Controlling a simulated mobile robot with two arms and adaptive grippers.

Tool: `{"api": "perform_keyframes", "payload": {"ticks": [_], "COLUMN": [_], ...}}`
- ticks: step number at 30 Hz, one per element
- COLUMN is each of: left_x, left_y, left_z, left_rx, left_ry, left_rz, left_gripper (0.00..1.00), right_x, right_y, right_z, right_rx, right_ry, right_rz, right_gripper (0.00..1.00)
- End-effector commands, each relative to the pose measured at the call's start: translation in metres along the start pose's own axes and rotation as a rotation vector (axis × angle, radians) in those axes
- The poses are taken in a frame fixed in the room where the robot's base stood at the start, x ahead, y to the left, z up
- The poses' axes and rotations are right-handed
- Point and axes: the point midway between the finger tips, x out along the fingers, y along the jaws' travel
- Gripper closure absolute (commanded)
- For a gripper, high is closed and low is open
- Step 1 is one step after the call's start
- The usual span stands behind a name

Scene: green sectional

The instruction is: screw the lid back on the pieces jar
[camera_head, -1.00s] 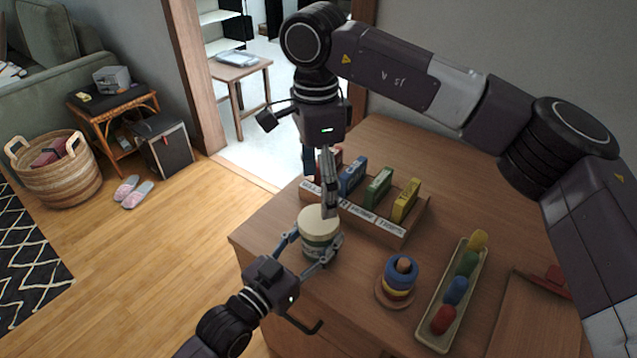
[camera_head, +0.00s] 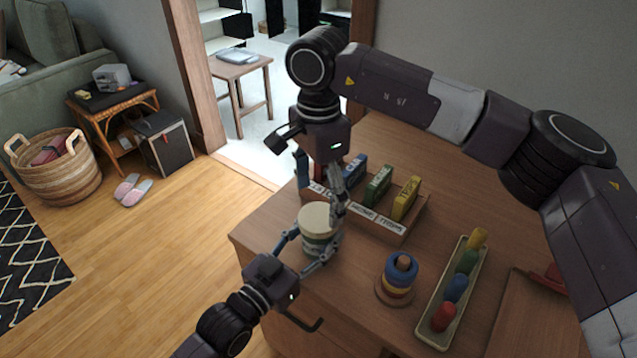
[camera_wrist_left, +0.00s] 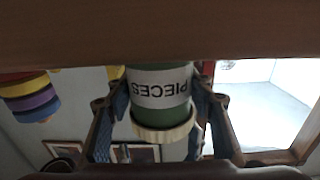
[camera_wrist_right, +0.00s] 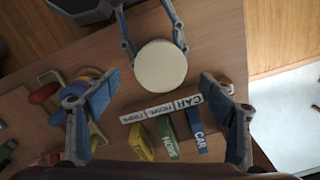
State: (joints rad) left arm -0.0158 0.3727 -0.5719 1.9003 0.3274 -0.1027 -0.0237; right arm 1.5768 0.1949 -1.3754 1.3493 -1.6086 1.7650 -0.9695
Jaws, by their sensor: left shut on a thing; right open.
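The pieces jar (camera_head: 316,243) stands at the near left edge of the table, with a white band and green body. Its round cream lid (camera_head: 315,215) sits on top; I cannot tell how tightly. My left gripper (camera_head: 314,248) is shut around the jar's body. In the left wrist view the jar (camera_wrist_left: 160,88) appears upside down, its "PIECES" label between the fingers and the lid (camera_wrist_left: 165,132) apparently level. My right gripper (camera_head: 338,198) points down, open and empty, near the lid. In the right wrist view, the lid (camera_wrist_right: 160,67) shows apart from its spread fingers.
A wooden rack (camera_head: 385,228) with labelled coloured blocks stands close behind the jar. A ring stacker (camera_head: 400,275) and a tray (camera_head: 437,328) of coloured pegs are to the right. The table's edge is close by the jar.

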Motion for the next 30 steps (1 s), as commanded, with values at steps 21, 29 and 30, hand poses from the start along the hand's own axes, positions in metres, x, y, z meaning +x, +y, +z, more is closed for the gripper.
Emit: {"api": "perform_keyframes", "payload": {"ticks": [21, 29, 30], "left_x": [0.0, 0.0, 0.0], "left_y": [0.0, 0.0, 0.0], "left_z": [0.0, 0.0, 0.0], "left_rx": [0.0, 0.0, 0.0], "left_ry": [0.001, 0.001, 0.001], "left_rz": [0.0, 0.0, 0.0], "left_gripper": [1.0, 1.0, 1.0], "right_x": [0.045, 0.045, 0.045], "right_y": [0.0, 0.0, 0.0], "right_z": [0.0, 0.0, 0.0], "right_rx": [0.0, 0.001, 0.001], "right_ry": [0.0, 0.0, 0.0], "right_rz": [-0.002, -0.002, -0.001], "right_gripper": [0.27, 0.55, 0.6]}}
